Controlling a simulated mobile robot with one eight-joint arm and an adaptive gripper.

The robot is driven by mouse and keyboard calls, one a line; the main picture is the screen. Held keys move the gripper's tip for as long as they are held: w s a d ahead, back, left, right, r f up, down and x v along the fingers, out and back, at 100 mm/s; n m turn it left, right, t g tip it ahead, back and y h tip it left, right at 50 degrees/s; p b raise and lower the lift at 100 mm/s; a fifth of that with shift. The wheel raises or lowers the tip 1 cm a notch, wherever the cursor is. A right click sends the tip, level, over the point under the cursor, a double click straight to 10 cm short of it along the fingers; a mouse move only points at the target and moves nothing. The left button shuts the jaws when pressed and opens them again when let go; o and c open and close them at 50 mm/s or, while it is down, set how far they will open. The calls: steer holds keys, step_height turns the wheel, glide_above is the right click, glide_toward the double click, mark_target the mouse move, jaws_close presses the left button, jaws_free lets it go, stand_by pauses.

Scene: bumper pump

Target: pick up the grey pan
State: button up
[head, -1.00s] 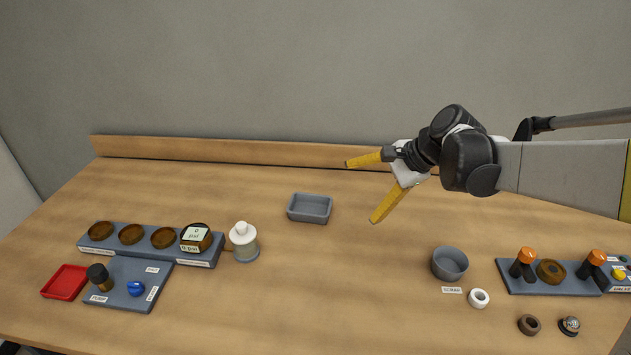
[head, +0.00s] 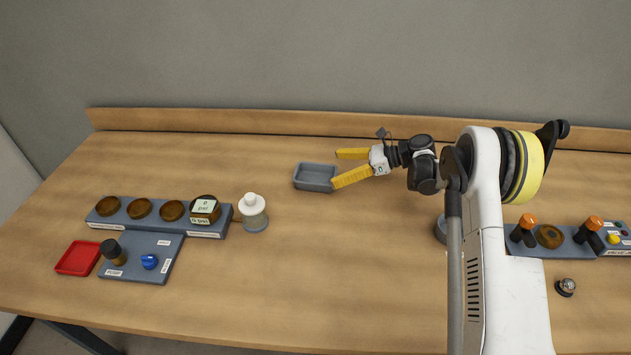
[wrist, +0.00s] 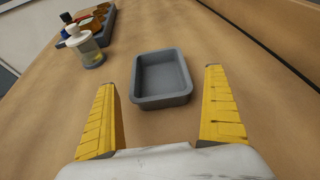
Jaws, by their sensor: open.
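The grey pan (head: 315,187) is a small, empty rectangular tray on the wooden table, near the middle towards the back. It also shows in the wrist view (wrist: 162,101), ahead of and between the fingertips. My gripper (head: 344,167) is open, with two yellow fingers pointing left towards the pan's right side. In the wrist view the open fingers (wrist: 162,82) stand on either side of the pan's near end, with space left and right. I cannot tell exactly how high the fingertips are above the table.
A white-capped bottle (head: 253,212) stands left of the pan. Further left are a grey panel with round brown recesses (head: 140,209), a knob panel (head: 140,268) and a red tray (head: 78,258). Orange-topped levers (head: 523,230) stand at right. A wooden ledge (head: 250,121) runs along the back.

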mark_target(315, 181)
steer(key=b+x, duration=0.2)
steer(key=x, duration=0.5)
steer(key=shift+s+a+f, duration=0.1)
steer(key=shift+s+f, duration=0.05)
steer(key=shift+s, duration=0.05)
steer(key=c, duration=1.2)
